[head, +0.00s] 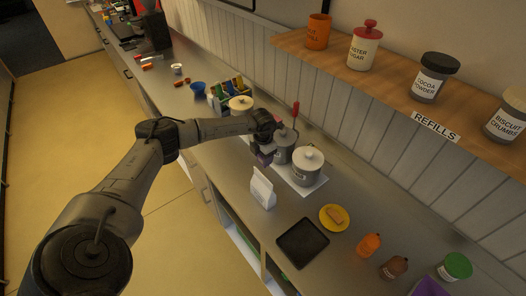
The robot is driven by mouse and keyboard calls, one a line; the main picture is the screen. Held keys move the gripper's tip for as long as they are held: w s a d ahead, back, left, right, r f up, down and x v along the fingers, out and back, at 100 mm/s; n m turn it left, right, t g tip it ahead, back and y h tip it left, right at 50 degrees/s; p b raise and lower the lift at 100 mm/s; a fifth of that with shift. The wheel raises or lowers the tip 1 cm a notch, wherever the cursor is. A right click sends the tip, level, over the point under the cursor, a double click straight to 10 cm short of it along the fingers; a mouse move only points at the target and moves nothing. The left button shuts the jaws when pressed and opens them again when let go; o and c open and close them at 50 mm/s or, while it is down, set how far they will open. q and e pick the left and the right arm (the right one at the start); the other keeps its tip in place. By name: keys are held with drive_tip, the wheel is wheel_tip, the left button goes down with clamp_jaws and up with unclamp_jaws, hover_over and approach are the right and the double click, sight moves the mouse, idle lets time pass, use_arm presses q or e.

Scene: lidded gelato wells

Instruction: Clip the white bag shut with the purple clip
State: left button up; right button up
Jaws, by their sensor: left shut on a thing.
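The white bag (263,189) stands upright on the steel counter, in front of the lidded wells. My left arm reaches in from the left, and its gripper (265,153) points down above and behind the bag, apart from it. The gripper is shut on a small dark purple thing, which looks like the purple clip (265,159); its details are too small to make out. My right gripper is not in view.
Grey lidded wells (307,167) stand just right of the gripper, with a red-handled tool (295,110) behind. A refill shelf (385,85) runs along the wall.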

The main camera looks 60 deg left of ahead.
use_arm(q)
drive_tip(key=shift+f, duration=0.1)
idle(0.4)
drive_tip(key=shift+f+b, duration=0.65)
drive_tip(key=shift+f, duration=0.05)
wheel_tip(320, 180, down, 8)
drive_tip(key=b, duration=0.5)
drive_tip(key=shift+r, duration=0.25)
drive_tip(key=shift+f, duration=0.15)
drive_tip(key=shift+f+b, duration=0.35)
drive_tip(key=shift+b, duration=0.15)
drive_tip(key=o, duration=1)
drive_tip(key=shift+r, duration=0.1)
